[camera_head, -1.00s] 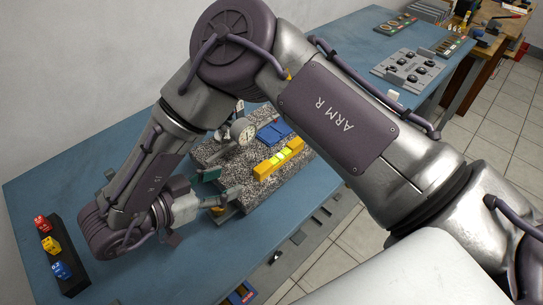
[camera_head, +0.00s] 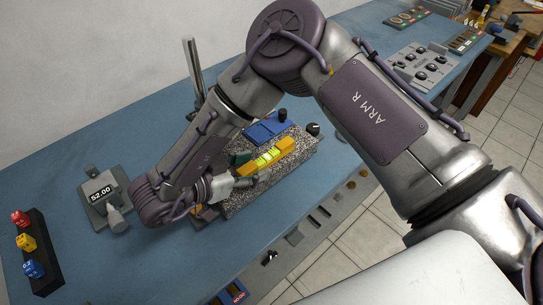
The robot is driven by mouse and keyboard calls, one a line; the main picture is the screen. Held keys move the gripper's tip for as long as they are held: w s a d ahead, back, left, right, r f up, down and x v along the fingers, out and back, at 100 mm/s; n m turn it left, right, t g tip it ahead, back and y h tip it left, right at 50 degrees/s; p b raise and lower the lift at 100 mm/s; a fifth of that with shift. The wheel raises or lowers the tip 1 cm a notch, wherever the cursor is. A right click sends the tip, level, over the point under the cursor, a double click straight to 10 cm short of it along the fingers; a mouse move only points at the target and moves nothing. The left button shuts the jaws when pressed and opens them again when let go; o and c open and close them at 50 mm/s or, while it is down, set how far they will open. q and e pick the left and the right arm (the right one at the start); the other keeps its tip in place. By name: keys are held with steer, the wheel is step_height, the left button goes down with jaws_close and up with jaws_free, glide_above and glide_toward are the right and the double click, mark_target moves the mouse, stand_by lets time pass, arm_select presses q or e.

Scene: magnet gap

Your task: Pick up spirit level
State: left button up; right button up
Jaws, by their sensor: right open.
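The spirit level (camera_head: 274,155), a yellow bar with bright green vials, lies on the speckled granite block (camera_head: 297,163). My right gripper (camera_head: 246,170) is at the level's left end, with a teal finger on the far side and a grey finger on the near side. It is open; I cannot tell whether a finger touches the level. The level's left end is partly hidden by the gripper. My left gripper is not in view.
A blue block (camera_head: 262,132) and dark knobs (camera_head: 313,129) are by the level. A post (camera_head: 192,65) rises behind my arm. The blue table (camera_head: 150,265) is clear in front.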

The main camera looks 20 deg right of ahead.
steer(key=shift+s+a+r, duration=0.15)
steer(key=shift+a, duration=0.15)
steer(key=c, duration=0.3)
jaws_close()
